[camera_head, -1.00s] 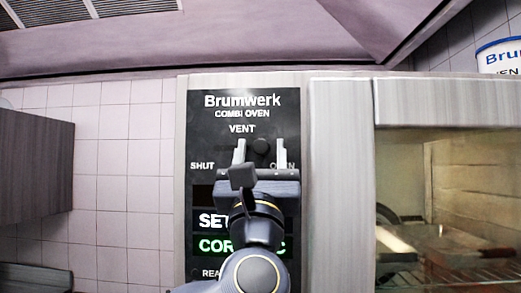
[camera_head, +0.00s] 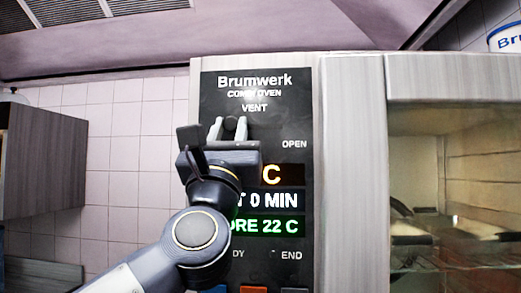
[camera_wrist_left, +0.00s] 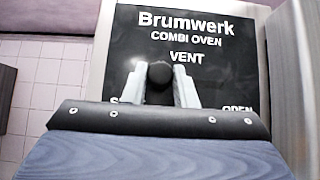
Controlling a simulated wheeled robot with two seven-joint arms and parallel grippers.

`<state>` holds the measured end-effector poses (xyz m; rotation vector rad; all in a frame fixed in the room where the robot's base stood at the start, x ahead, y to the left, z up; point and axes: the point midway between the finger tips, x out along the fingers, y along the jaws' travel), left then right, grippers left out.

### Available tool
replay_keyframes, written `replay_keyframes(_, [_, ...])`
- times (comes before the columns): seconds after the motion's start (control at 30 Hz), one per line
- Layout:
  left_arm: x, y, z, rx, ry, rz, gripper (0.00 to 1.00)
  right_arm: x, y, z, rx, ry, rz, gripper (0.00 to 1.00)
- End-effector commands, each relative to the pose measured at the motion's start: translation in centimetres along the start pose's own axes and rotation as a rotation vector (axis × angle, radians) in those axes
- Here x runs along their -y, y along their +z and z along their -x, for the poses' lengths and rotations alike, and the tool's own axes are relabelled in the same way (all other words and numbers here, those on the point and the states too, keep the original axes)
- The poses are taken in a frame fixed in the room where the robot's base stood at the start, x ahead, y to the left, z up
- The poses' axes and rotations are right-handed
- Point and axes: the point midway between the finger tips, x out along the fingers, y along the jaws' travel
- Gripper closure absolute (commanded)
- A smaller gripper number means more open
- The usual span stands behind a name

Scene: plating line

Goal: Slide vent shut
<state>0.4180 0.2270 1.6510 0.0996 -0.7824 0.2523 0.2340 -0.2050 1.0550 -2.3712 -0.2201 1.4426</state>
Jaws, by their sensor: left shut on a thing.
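The vent knob (camera_head: 230,124), a dark round slider, sits on the black oven panel below and left of the word VENT. It also shows in the left wrist view (camera_wrist_left: 159,74), between the two pale fingers. My left gripper (camera_head: 228,128) is shut on this knob, one finger on each side. The OPEN label (camera_head: 294,144) is in plain sight at the right. The SHUT label is hidden behind my gripper in the head view; only its first letter shows in the wrist view. My right gripper is not in view.
The control panel (camera_head: 302,100) has lit displays, partly covered by my left arm, one reading CORE 22 C in green. The oven's glass door (camera_head: 450,190) is to the right. A grey cabinet (camera_head: 42,160) stands left, with a tiled wall between. A white tub (camera_head: 505,38) sits top right.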

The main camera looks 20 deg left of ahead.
Motion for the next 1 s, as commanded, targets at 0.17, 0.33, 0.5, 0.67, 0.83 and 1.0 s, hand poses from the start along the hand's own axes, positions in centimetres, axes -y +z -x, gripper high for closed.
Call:
replay_keyframes(0.17, [-0.8, 0.0, 0.0, -0.001, -0.001, -0.001, 1.0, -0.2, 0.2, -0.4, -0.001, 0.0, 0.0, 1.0])
replay_keyframes(0.33, [-0.8, 0.0, 0.0, -0.001, 0.0, -0.001, 1.0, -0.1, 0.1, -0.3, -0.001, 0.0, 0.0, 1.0])
replay_keyframes(0.5, [-0.8, 0.0, 0.0, -0.001, 0.0, -0.001, 0.57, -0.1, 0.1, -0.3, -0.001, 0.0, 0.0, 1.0])
replay_keyframes(0.67, [-0.7, 0.0, 0.0, -0.001, -0.002, -0.001, 0.54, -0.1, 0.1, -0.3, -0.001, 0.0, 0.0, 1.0])
replay_keyframes(0.83, [-0.7, -0.1, 0.3, -0.001, -0.004, 0.0, 0.54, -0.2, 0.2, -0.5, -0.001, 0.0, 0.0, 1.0])
replay_keyframes(1.0, [-0.7, -0.3, 2.7, 0.0, -0.004, 0.0, 0.54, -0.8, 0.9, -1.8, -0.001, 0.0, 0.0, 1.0])
